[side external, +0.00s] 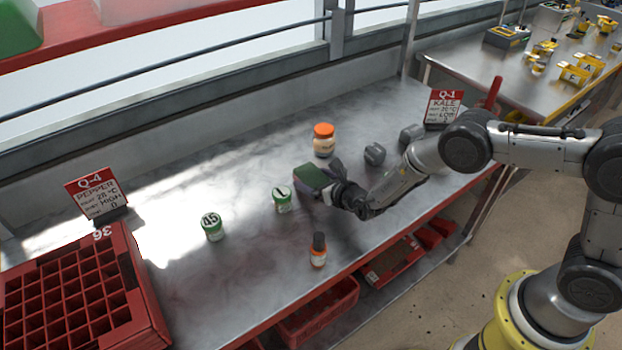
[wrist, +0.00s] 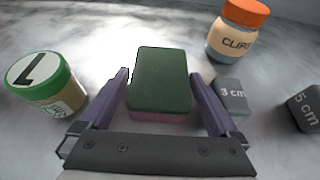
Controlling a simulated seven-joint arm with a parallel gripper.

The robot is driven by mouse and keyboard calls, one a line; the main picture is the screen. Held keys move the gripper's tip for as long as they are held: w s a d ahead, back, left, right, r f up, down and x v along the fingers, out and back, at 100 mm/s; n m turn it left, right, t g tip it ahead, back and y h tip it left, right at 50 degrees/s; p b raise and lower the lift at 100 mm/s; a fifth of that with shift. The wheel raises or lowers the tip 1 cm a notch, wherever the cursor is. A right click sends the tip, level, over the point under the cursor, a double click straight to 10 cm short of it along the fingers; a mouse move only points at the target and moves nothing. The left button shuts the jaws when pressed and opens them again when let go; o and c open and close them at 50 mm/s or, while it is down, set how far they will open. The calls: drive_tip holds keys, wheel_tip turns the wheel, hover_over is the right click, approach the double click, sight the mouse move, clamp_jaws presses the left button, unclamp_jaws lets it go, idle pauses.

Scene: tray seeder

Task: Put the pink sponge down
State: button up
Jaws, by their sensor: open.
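The pink sponge with a dark green top (wrist: 160,82) lies between the fingers of my gripper (wrist: 160,100) in the wrist view. Its pink side shows along the near edge. In the side external view the sponge (side external: 312,176) is at the tip of my gripper (side external: 335,182), low over the metal bench (side external: 265,240). My gripper is open, with a finger on each side of the sponge. I cannot tell whether the sponge's underside fully touches the bench.
A green-lidded jar (side external: 282,198) stands left of the sponge and an orange-lidded clips jar (side external: 324,139) behind it. Grey blocks (side external: 374,154) are to the right. A small orange bottle (side external: 318,250) stands nearer the front edge. A red cell tray (side external: 75,300) is far left.

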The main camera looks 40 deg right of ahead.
drive_tip(key=shift+w, duration=0.1)
drive_tip(key=c, duration=1.2)
